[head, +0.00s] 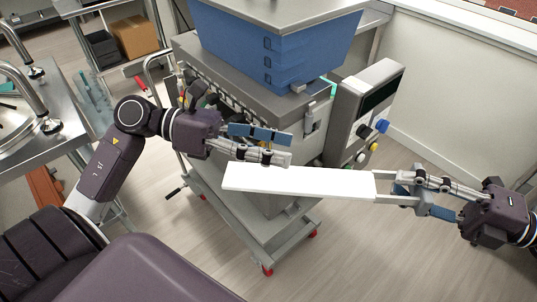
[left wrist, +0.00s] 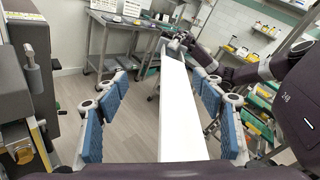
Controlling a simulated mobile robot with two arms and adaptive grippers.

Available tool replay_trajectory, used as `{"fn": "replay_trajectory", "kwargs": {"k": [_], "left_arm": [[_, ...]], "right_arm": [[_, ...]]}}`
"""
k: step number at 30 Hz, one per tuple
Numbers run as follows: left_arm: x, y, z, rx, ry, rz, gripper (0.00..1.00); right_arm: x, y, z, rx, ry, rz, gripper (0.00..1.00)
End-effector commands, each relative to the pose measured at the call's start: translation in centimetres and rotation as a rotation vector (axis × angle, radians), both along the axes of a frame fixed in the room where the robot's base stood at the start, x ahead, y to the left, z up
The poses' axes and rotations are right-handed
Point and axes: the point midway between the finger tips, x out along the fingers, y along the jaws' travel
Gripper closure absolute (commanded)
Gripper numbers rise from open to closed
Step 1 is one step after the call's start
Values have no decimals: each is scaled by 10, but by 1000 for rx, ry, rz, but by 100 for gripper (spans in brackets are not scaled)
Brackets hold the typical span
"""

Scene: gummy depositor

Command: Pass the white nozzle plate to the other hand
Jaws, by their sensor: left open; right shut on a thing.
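The white nozzle plate (head: 300,182) is a long flat bar, held out roughly level in front of the machine. My right gripper (head: 402,188) is shut on its right end. My left gripper (head: 290,147) is open, and its fingers show just above the plate's left part in the head view. In the left wrist view the plate (left wrist: 182,110) runs lengthwise through the gap between my left gripper's blue-padded fingers (left wrist: 163,92), with no visible contact. Its depth relative to the fingertips is hard to tell. My right gripper (left wrist: 178,42) shows at its far end.
The depositor machine with its blue hopper (head: 270,45) stands on a wheeled cart (head: 260,243) close behind my left gripper. Its control panel (head: 365,110) stands behind the plate. A steel table (head: 60,110) is at the left. Floor at the lower right is clear.

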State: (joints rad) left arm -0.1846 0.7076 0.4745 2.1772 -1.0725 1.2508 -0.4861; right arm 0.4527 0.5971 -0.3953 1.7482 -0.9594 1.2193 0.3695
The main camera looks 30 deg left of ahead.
Motion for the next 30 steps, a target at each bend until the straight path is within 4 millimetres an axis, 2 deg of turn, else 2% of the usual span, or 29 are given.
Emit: {"fn": "replay_trajectory", "kwargs": {"k": [1,4,11,17,30], "left_arm": [[-11,-4,8,94,-75,-26,38],[-28,-8,13,240,-183,-59,38],[-42,-8,15,396,-290,-85,38],[-40,-14,12,401,-294,-87,38],[-17,-67,-10,396,-294,-87,38]], "right_arm": [[0,0,1,2,0,0,100],[0,0,1,2,0,0,100],[0,0,1,2,0,0,100],[0,0,1,2,0,0,100],[0,0,1,3,0,0,100]]}}
